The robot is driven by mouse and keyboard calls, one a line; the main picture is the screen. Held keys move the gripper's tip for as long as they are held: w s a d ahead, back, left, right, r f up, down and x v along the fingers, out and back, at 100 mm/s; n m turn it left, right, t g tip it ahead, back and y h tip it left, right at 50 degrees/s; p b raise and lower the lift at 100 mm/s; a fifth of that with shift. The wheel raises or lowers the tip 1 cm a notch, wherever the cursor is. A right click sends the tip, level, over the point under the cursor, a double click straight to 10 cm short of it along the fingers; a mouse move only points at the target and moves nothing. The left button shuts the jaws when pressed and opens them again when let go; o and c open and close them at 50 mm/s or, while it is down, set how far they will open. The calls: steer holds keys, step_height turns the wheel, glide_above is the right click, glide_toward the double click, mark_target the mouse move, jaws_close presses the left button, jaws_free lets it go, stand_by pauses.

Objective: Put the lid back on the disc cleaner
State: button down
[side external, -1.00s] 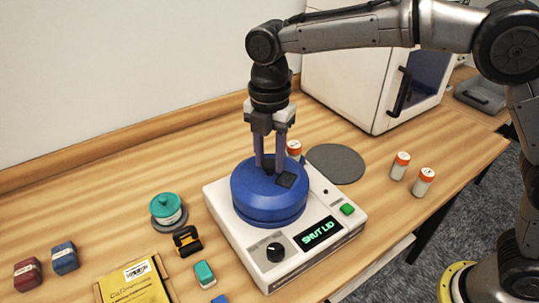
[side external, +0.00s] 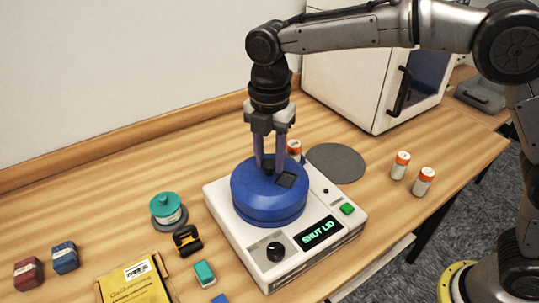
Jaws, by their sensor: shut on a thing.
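The disc cleaner (side external: 322,256) is a white box on the bench, with a dark knob, a green button and a display reading "SHUT LID". The blue round lid (side external: 262,209) sits level over the top of the cleaner. My gripper (side external: 269,166) points straight down above the lid, its fingers shut on the lid's dark knob. The fingers partly hide the knob. I cannot tell whether the lid is fully seated.
A grey round mat (side external: 336,163) lies behind the cleaner. Orange-capped bottles (side external: 401,166) stand to the right, with another behind my gripper. A teal-topped container (side external: 167,209), a black-and-orange clip (side external: 187,240) and a yellow packet (side external: 134,284) lie to the left. A white cabinet (side external: 350,75) stands behind.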

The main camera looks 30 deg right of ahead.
stand_by(0.8)
jaws_free()
steer(key=shift+f, duration=0.1)
stand_by(0.4)
steer(key=shift+r, duration=3.5)
steer(key=shift+c, duration=0.3)
jaws_close()
steer(key=shift+f, duration=0.5)
